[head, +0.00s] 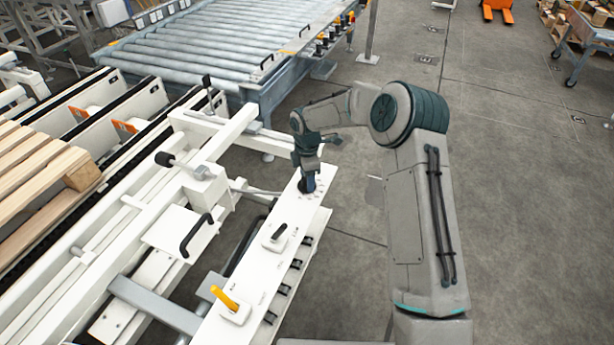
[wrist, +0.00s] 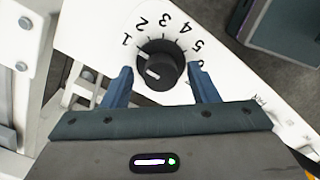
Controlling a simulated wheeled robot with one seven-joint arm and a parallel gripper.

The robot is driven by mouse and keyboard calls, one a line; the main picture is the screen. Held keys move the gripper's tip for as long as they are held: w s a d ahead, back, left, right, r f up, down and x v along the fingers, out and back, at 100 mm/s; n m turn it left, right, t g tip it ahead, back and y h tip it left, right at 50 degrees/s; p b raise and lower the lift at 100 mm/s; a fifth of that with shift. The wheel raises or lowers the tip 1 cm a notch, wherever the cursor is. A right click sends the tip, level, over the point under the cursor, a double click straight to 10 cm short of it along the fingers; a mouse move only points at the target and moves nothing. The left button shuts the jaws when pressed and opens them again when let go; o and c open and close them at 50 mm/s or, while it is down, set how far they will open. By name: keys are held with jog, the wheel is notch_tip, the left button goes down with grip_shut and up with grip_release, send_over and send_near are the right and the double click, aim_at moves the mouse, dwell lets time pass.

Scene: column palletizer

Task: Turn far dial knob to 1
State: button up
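The far dial knob (wrist: 158,68) is black and round, with a printed scale of numbers starting at 1 on the white panel around it. In the wrist view, white marks show on the knob's left side, the outer one lying near the 1; I cannot tell the exact setting. My gripper (wrist: 160,72) is open, with one blue finger on each side of the knob and visible gaps to it. In the head view my gripper (head: 308,183) points down at the far end of the control panel (head: 253,267), largely hiding the knob.
A black-handled switch (head: 279,232) and a yellow lever (head: 226,298) sit nearer on the same panel. White machine frames with a black handle (head: 197,236) stand to the left. A roller conveyor (head: 215,50) is behind. Open floor lies to the right.

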notch_tip(320, 180, up, 14)
jog(key=shift+f, duration=0.15)
dwell(0.6)
dwell(0.3)
jog(key=s+d+r+m+t+h+p, duration=0.1)
jog(key=s+d+r+m, duration=0.55)
jog(key=s, duration=0.25)
jog(key=s+d+r+m+t+p, duration=0.1)
jog(key=s+d+r+m, duration=0.4)
jog(key=s+r, duration=0.25)
jog(key=s+d+m+p, duration=0.1)
jog(key=s+d+m, duration=0.2)
jog(key=s+m, duration=0.2)
jog(key=s+d+m+y, duration=0.1)
jog(key=s+d+m, duration=0.2)
jog(key=s, duration=0.9)
jog(key=m, duration=0.2)
jog(key=shift+s+d+f+m+t+p, duration=0.25)
jog(key=shift+d+f+m+t+p, duration=0.1)
jog(key=shift+d+f+t, duration=0.05)
